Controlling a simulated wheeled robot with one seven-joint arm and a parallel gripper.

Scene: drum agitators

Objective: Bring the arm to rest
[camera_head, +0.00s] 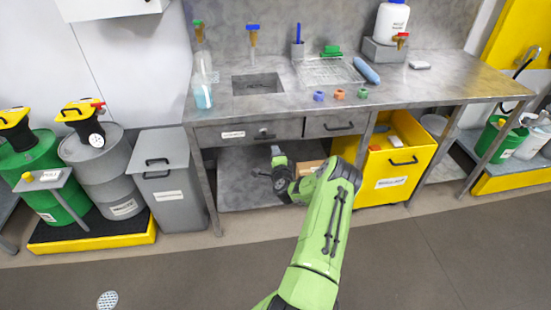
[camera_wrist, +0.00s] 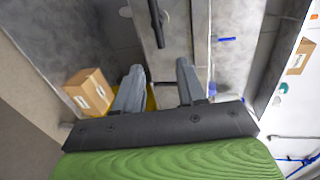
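My green arm (camera_head: 325,225) reaches forward from the bottom of the head view and bends left near the bench front. My gripper (camera_head: 276,150) is in front of the bench, just below the left drawer. In the wrist view my gripper (camera_wrist: 160,80) shows two grey fingers standing apart with nothing between them, so it is open and empty. The head view shows the fingers only small and partly hidden.
A steel bench (camera_head: 440,82) with drawers (camera_head: 335,124) stands close ahead. Below it are a yellow bin (camera_head: 393,185) and a cardboard box (camera_head: 308,169), also in the wrist view (camera_wrist: 88,92). Drums (camera_head: 100,165) and a grey bin (camera_head: 165,190) stand left.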

